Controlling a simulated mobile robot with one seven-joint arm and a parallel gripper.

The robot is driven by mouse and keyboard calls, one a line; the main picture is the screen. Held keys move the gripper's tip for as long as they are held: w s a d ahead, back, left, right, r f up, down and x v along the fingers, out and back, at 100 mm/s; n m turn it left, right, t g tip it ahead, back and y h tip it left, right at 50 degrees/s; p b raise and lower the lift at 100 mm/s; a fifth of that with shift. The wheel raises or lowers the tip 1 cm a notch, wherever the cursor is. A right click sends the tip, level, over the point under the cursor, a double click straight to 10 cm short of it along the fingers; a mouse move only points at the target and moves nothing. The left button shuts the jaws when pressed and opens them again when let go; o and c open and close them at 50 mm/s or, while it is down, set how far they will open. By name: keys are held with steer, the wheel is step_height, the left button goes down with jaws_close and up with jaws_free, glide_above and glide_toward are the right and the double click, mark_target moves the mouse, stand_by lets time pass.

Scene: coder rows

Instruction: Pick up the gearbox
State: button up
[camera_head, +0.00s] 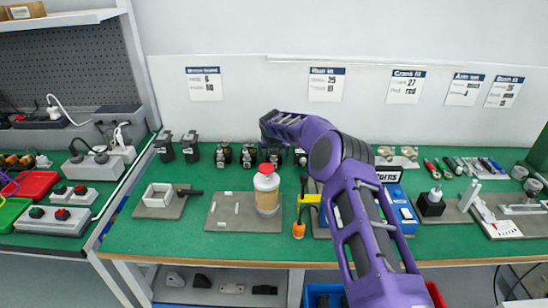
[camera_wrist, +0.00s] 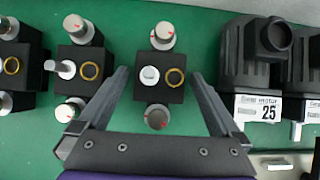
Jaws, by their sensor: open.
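A black, box-shaped gearbox (camera_wrist: 176,83) with grey shaft ends, a white stub and a brass ring stands on the green surface in the wrist view. My gripper (camera_wrist: 158,74) is open, with one finger on each side of this gearbox. Visible green gaps separate both fingers from it. Similar black units (camera_wrist: 86,68) stand to its left. In the head view, small dark units (camera_head: 248,155) stand in a row at the back of the bench, below the end of my purple arm. My fingers are not clear there, and my arm hides part of the row.
Larger black units (camera_wrist: 255,65), one labelled 25, stand close to the right finger. On the green bench, a red-capped bottle (camera_head: 266,190) stands on a grey plate (camera_head: 225,212) in front of the row. A blue box (camera_head: 402,210) stands beside my arm.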

steer(key=shift+w, duration=0.1)
steer(key=c, duration=1.4)
